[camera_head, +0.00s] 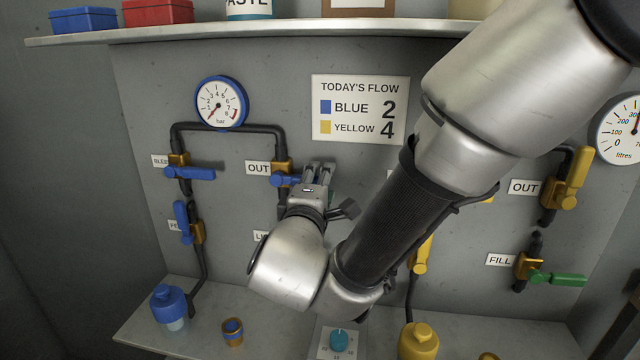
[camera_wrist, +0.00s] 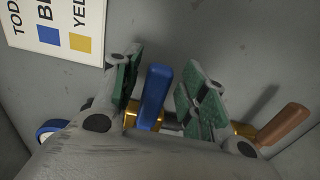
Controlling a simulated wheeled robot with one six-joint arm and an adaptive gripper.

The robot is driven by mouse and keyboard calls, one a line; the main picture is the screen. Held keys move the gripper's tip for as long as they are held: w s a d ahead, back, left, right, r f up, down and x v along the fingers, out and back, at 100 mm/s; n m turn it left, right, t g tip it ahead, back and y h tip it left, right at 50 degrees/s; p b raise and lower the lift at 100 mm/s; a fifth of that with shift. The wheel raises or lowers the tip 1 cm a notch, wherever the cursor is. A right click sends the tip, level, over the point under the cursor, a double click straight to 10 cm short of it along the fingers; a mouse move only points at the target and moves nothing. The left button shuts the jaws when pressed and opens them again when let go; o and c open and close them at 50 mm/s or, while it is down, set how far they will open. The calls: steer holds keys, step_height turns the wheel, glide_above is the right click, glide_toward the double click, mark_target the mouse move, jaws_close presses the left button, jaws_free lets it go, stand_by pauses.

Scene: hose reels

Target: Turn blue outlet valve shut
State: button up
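The handle points right, across the vertical pipe. In the wrist view the blue handle (camera_wrist: 154,92) stands between the green pads of my gripper (camera_wrist: 165,90). The fingers are apart, one on each side of the handle. A gap shows on the right; contact on the left is hard to tell. In the head view my gripper (camera_head: 318,172) covers the handle's outer end.
An orange-brown handle (camera_wrist: 285,125) on another brass valve sits close to my right finger in the wrist view. The bleed valve's blue handle (camera_head: 190,173) is to the left, below the pressure gauge (camera_head: 221,103). A shelf (camera_head: 250,30) runs above and a ledge (camera_head: 270,325) below.

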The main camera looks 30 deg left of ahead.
steer(key=v, duration=1.2)
stand_by(0.3)
